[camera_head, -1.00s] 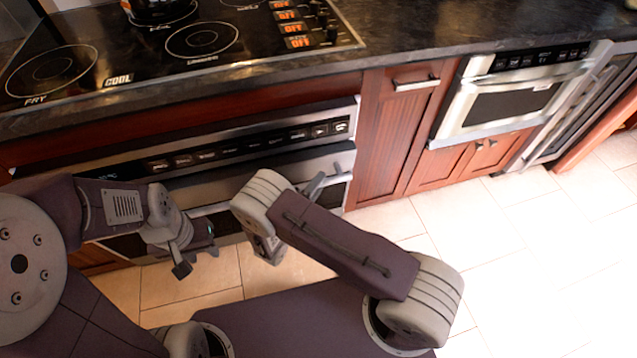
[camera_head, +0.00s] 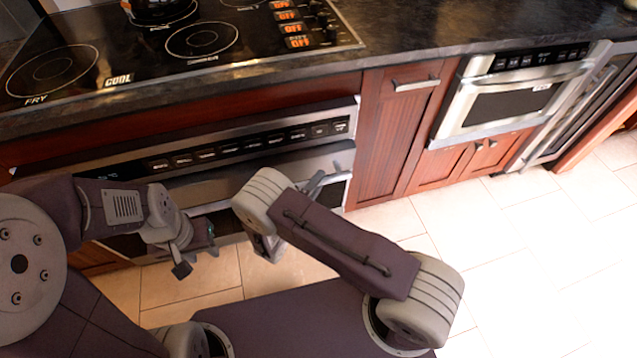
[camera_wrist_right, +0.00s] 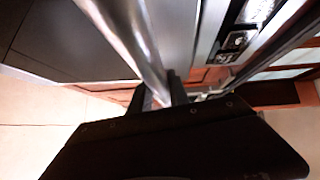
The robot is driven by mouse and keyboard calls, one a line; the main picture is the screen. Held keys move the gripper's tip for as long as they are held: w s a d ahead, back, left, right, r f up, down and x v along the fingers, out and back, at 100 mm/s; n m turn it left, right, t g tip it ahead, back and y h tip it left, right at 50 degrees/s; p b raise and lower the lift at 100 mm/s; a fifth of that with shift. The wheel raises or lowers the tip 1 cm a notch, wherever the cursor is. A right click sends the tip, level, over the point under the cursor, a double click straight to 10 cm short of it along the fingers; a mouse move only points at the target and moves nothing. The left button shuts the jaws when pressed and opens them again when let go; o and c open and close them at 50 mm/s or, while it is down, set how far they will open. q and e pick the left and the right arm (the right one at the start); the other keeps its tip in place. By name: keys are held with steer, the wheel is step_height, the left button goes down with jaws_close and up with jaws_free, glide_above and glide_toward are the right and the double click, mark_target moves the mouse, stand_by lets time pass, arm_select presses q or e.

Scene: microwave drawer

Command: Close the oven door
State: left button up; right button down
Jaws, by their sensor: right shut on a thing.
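The oven (camera_head: 250,150) is built in below the cooktop, with a dark button panel along its top. Its door (camera_head: 225,185) is below the panel, largely hidden by my arms, so how far it stands open is hard to tell. My right gripper (camera_head: 322,184) is at the right end of the oven front. In the right wrist view, the silver bar handle (camera_wrist_right: 135,40) runs between the fingers of my right gripper (camera_wrist_right: 162,90), which is shut on it. My left gripper (camera_head: 196,259) hangs in front of the oven, its fingers apart and empty.
The black cooktop (camera_head: 150,45) and dark counter (camera_head: 420,25) lie above the oven. A wooden cabinet (camera_head: 390,150) and a microwave drawer (camera_head: 510,95) are to the right. The tiled floor (camera_head: 530,240) is clear at the right.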

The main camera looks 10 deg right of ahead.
steer(key=w, duration=0.1)
steer(key=w+r, duration=0.1)
steer(key=w, duration=0.1)
steer(key=shift+w+a, duration=0.1)
steer(key=shift+w, duration=0.05)
steer(key=c, duration=1.3)
jaws_free()
steer(key=shift+w, duration=0.1)
steer(key=shift+o, duration=0.2)
steer(key=p, duration=0.1)
glide_toward(319, 165)
steer(key=v, duration=0.2)
steer(key=shift+f, duration=0.1)
